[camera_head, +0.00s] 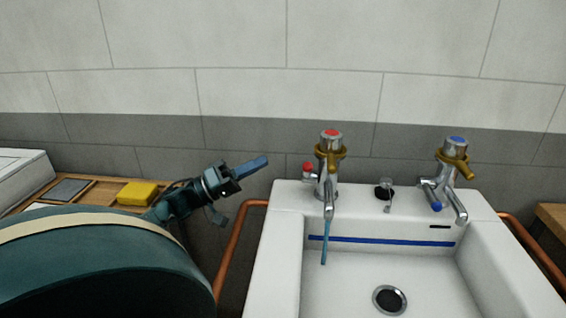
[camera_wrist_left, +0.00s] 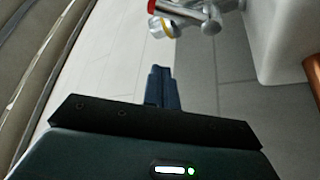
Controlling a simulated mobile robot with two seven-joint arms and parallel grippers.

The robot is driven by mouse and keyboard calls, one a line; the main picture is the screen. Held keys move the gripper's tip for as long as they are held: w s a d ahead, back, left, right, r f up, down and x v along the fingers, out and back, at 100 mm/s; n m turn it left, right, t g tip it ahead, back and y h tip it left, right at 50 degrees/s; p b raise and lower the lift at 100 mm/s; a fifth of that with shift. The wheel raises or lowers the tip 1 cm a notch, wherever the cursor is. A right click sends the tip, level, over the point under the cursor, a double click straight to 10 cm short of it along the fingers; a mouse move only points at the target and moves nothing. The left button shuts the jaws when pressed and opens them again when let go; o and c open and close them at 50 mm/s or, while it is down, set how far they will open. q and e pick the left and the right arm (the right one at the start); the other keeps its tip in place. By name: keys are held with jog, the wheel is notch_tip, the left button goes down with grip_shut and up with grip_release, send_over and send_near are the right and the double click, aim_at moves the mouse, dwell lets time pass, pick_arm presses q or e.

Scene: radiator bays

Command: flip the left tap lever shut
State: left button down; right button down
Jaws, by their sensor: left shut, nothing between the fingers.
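The left tap (camera_head: 327,185) is chrome with a red cap, a brass-coloured piece (camera_head: 331,153) around its upper part, and a short red-tipped part (camera_head: 308,168) on its left side. A thin blue stream (camera_head: 325,241) comes down from its spout into the basin. My left gripper (camera_head: 267,160) is shut and empty, left of this tap and apart from it, with its fingers pointing toward the tap. In the left wrist view its closed fingers (camera_wrist_left: 160,72) point toward chrome tap parts (camera_wrist_left: 200,12) at the top, cut off by the frame edge. My right gripper is not in view.
The right tap (camera_head: 447,180) has a blue cap and a blue-tipped part (camera_head: 437,207) pointing down. A white basin (camera_head: 283,235) stands below both taps. A copper pipe (camera_head: 232,245) runs left of it. A yellow block (camera_head: 137,193) lies on a wooden surface at left.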

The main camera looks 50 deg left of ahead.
aim_at(309, 173)
pick_arm(q)
jog(key=x, duration=1)
jog(key=shift+s+d+f+b, duration=0.25)
jog(key=shift+s+d+f, duration=0.25)
jog(key=shift+d+f, duration=0.15)
jog(key=shift+s+d+f+b, duration=0.25)
jog(key=shift+s+d+f, duration=0.25)
jog(key=shift+f, duration=0.25)
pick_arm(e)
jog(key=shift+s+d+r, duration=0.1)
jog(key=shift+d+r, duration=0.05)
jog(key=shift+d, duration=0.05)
